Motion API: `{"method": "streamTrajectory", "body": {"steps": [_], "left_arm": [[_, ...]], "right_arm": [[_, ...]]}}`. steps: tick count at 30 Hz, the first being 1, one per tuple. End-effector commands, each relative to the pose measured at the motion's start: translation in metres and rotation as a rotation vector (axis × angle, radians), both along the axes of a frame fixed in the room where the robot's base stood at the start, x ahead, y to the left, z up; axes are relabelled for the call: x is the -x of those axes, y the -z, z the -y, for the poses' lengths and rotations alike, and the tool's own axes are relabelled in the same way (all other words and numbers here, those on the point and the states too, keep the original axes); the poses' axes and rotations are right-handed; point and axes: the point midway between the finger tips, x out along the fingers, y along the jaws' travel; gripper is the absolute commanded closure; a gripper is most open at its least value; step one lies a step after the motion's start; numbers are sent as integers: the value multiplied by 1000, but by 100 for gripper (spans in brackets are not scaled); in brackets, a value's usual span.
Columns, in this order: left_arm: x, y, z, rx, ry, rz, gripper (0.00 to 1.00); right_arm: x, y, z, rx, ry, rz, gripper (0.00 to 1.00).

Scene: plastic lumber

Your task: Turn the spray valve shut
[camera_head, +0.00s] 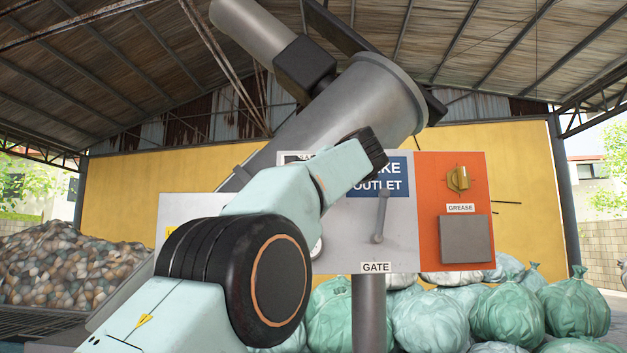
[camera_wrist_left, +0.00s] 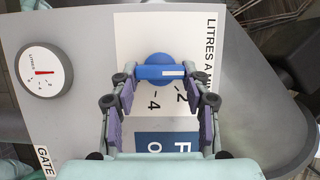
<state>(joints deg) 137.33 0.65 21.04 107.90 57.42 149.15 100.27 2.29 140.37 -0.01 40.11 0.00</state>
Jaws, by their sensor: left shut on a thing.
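The blue spray valve (camera_wrist_left: 160,72) is a round knob with a bar handle that has a white stripe toward one end. It sits on a white scale plate (camera_wrist_left: 190,24) lettered "LITRES A MIN…", with 2 and 4 marked beside it. My left gripper (camera_wrist_left: 163,80) is shut on the valve's bar, one finger at each end, in the left wrist view. My right gripper is not in view.
A round gauge (camera_wrist_left: 43,71) with a red needle is beside the scale. The grey panel has a gate lever (camera_head: 381,216). An orange panel (camera_head: 437,215) with a yellow grease knob (camera_head: 459,179) is at right. Green sacks (camera_head: 506,311) lie behind. A large grey tube (camera_head: 365,95) passes above.

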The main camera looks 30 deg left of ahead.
Motion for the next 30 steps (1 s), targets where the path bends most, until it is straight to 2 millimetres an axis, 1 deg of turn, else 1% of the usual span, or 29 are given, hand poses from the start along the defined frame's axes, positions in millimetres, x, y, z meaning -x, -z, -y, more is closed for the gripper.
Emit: {"method": "streamTrajectory", "body": {"steps": [1,7,8,15,25,30], "left_arm": [[0,6,-2,11,-9,-8,85],[0,7,-2,12,-9,-10,85],[0,7,-2,11,-9,-11,51],[0,5,-2,8,-7,-8,30],[0,3,0,5,-5,-6,30],[4,1,5,5,-4,-5,30]], "right_arm": [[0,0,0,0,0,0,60],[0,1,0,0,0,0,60],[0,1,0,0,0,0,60],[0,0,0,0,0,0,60],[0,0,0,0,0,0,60],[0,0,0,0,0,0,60]]}}
